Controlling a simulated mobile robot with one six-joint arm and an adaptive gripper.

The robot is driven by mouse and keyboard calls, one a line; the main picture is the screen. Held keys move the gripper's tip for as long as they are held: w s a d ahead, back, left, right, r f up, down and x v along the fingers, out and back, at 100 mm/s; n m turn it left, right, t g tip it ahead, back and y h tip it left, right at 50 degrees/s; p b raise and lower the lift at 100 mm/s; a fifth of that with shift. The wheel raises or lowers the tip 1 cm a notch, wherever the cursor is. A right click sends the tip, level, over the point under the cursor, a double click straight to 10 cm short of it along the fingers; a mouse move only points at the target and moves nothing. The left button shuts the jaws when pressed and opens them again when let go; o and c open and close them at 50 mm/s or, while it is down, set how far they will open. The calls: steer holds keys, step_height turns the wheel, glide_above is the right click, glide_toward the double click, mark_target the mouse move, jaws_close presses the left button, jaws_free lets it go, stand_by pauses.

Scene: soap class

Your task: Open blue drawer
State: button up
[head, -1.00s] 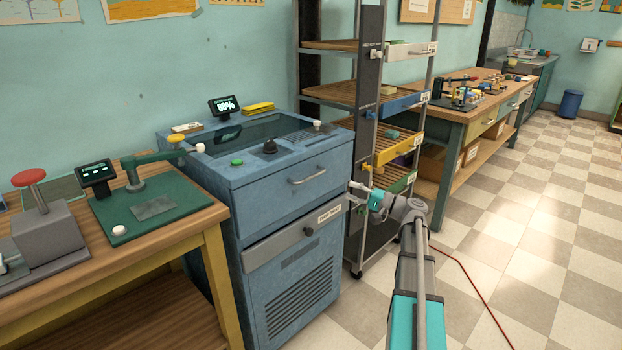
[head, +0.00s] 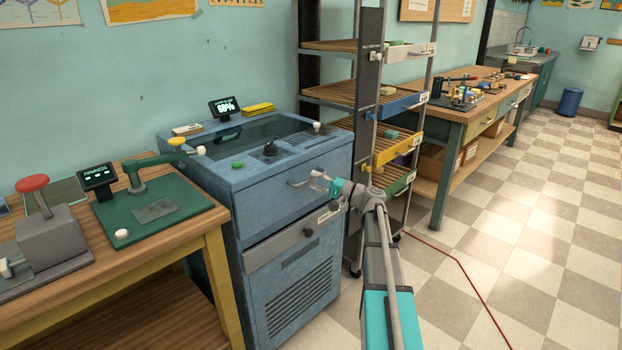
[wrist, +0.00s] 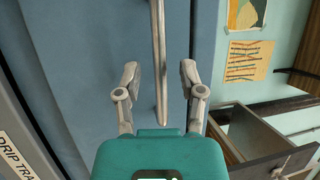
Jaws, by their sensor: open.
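The blue drawer front (head: 292,192) is the upper part of the blue cabinet and looks closed. Its metal bar handle (head: 300,183) is partly hidden by my gripper. My gripper (head: 318,180) is open in front of the handle's right part. In the wrist view the handle (wrist: 158,60) runs lengthwise between the two spread fingers of my gripper (wrist: 160,80), apart from both. Its near end lies between the fingers. A blue-fronted drawer (head: 403,104) is also in the rack to the right, clear of my gripper.
Below the drawer is a grey drip tray front (head: 290,247) with a dark knob. The rack (head: 366,100) stands close on the right, with white, yellow and green drawers. A wooden workbench (head: 190,240) stands at the left. The checkered floor (head: 500,260) at the right is mostly clear.

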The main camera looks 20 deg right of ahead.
steer(key=shift+w+a+r, duration=0.15)
steer(key=shift+w+a, duration=0.35)
jaws_close()
